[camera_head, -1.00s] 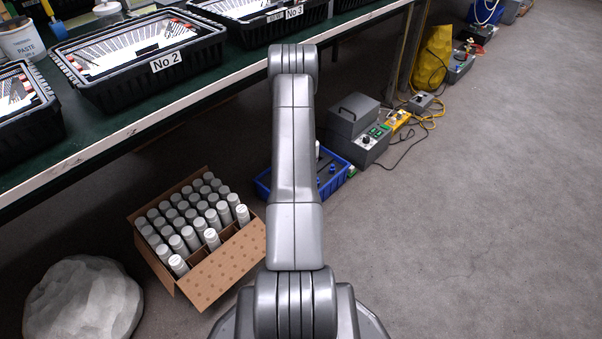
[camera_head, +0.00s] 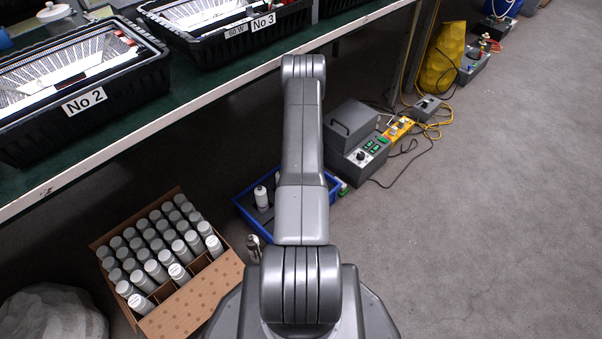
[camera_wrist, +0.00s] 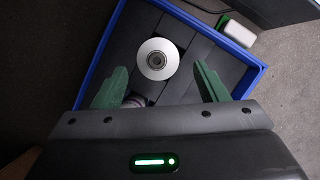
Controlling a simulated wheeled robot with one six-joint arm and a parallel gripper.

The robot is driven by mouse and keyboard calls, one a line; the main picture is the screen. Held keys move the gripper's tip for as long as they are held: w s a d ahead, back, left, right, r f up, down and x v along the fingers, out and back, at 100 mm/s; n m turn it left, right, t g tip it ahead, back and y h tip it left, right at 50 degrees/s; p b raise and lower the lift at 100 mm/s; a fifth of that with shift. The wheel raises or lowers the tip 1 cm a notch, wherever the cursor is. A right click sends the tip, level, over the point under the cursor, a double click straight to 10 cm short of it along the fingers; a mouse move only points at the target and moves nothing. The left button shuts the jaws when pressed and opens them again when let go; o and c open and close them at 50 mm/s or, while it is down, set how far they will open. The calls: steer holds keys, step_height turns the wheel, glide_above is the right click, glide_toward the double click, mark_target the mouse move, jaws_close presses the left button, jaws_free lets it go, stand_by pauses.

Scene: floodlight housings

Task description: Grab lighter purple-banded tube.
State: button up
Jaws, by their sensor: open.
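My gripper (camera_wrist: 160,72) is open, its two green fingers spread over the blue tray (camera_wrist: 96,62). A white round-topped tube (camera_wrist: 158,58), seen from above, lies between and slightly beyond the fingertips. A second round item (camera_wrist: 135,101) is partly hidden by the gripper body near the left finger; a faint pinkish-purple tint shows on it. In the head view a white tube (camera_head: 262,198) stands upright in the blue tray (camera_head: 246,220). I cannot make out a clear purple band on either tube, and my arm hides part of the tray.
A cardboard box (camera_head: 200,300) of several white-capped containers stands left of the tray. A grey control unit (camera_head: 352,140) stands behind right. The bench (camera_head: 150,135) with black crates overhangs at left. Open floor (camera_head: 500,220) is at right. A white block (camera_wrist: 237,32) sits by the tray rim.

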steer(key=shift+p+x, duration=0.45)
steer(key=shift+x, duration=2.15)
steer(key=c, duration=1.5)
